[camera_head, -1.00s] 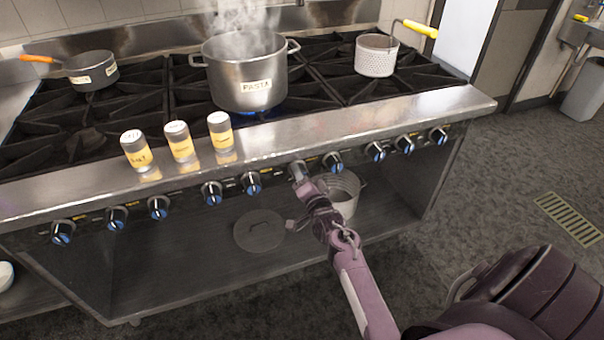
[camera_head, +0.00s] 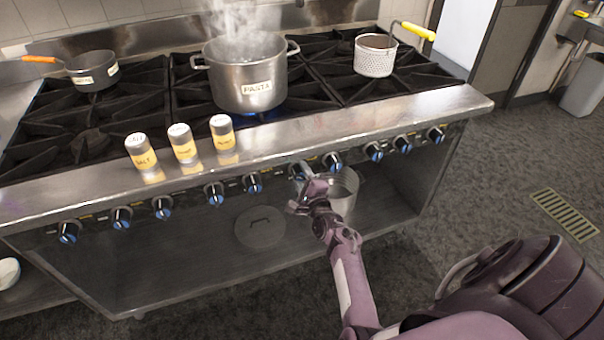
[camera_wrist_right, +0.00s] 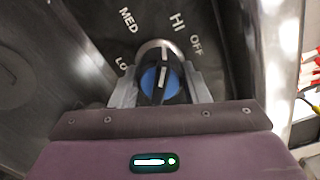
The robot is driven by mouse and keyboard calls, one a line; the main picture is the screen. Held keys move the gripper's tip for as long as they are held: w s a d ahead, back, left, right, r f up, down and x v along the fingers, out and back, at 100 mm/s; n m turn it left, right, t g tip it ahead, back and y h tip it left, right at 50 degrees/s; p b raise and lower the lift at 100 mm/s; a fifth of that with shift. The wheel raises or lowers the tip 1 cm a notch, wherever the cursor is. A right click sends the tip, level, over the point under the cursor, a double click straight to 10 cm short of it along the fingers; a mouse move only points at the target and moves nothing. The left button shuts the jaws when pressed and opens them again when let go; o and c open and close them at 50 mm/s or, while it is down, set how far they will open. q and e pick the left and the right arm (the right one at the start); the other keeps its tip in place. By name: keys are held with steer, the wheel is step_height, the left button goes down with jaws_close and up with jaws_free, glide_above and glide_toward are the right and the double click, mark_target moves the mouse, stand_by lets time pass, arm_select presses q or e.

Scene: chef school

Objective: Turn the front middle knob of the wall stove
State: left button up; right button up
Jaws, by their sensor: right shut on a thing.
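The wall stove's front panel (camera_head: 95,219) carries a row of knobs with blue faces. My right gripper (camera_head: 300,172) is at the middle of this row and covers the knob there in the head view. In the right wrist view, that knob (camera_wrist_right: 160,82) sits between the two grey fingers of the right gripper (camera_wrist_right: 160,92), which is shut on it. Its white mark points up, roughly between the printed MED and HI and nearer HI. OFF is to the right and LO to the left. My left gripper is not in view.
A steaming PASTA pot (camera_head: 246,78) stands over a lit burner. Three shakers (camera_head: 183,144) stand on the front ledge. A yellow-handled strainer (camera_head: 375,57) and an orange-handled pan (camera_head: 92,72) are on the stove. A lid (camera_head: 260,230) and a pot (camera_head: 343,190) are on the shelf below.

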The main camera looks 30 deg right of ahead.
steer(key=shift+m+p, duration=0.3)
steer(key=shift+m, duration=1)
steer(key=o, duration=1)
steer(key=shift+c, duration=0.2)
